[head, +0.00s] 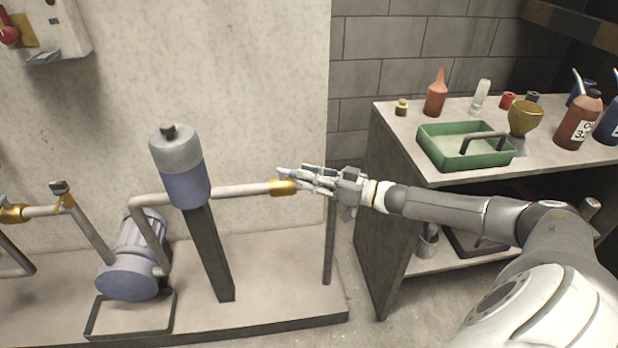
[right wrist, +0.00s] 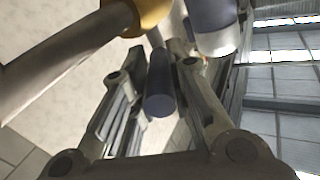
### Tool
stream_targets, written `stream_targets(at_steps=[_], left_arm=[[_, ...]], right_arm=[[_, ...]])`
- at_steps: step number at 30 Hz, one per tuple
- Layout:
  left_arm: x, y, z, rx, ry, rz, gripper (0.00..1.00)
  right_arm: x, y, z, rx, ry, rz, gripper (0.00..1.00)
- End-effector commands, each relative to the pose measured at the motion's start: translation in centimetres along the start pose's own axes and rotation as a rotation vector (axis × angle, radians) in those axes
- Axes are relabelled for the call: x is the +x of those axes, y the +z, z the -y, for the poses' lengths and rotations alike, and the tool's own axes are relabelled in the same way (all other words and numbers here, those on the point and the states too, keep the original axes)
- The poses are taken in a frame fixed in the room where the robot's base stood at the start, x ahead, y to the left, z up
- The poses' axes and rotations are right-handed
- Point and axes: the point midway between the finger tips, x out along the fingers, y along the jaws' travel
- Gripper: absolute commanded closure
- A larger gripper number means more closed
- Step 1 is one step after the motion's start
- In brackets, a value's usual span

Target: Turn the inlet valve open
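A brass valve body (head: 283,187) sits on the right end of the grey pipe that runs from the blue-and-grey cylinder on a post. My right gripper (head: 303,178) is at this valve, reaching in from the right. In the right wrist view the brass body (right wrist: 150,12) shows at the top. A dark blue-grey handle (right wrist: 159,88) lies between my two fingers (right wrist: 158,50), which stand apart on either side of it. Whether they touch it is unclear. The gripper partly hides the valve in the head view. My left gripper is not in view.
A blue pump (head: 133,262) stands on the plinth at left, with more brass fittings (head: 14,213) beyond it. The blue-and-grey cylinder (head: 183,170) stands left of the gripper. A bench (head: 383,112) with a green tray (head: 440,165) and bottles is behind my right arm.

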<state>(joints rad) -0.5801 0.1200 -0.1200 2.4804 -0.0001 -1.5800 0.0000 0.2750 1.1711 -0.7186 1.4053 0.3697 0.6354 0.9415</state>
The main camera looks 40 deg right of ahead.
Motion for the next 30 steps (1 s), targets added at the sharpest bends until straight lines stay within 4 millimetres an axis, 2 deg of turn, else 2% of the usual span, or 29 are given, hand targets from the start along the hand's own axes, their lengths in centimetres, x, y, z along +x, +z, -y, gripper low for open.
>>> stream_targets(at_steps=[2,3,14,17,24,30], left_arm=[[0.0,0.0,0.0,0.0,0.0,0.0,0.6],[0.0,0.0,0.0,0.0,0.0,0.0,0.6],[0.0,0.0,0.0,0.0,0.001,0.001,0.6],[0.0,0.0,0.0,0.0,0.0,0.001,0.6],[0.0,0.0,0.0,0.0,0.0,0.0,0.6],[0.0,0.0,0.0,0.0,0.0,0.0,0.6]], right_arm=[[-0.1,0.5,0.1,0.002,0.0,0.009,0.63],[-0.1,0.5,0.1,0.002,0.0,0.009,0.59],[0.0,-0.1,0.1,0.0,0.0,0.003,0.59],[-0.1,-1.1,0.2,-0.002,0.0,0.003,0.59],[-0.1,-5.7,1.1,-0.003,0.0,0.004,0.59],[-0.1,-8.5,1.7,0.0,0.0,0.005,0.59]])
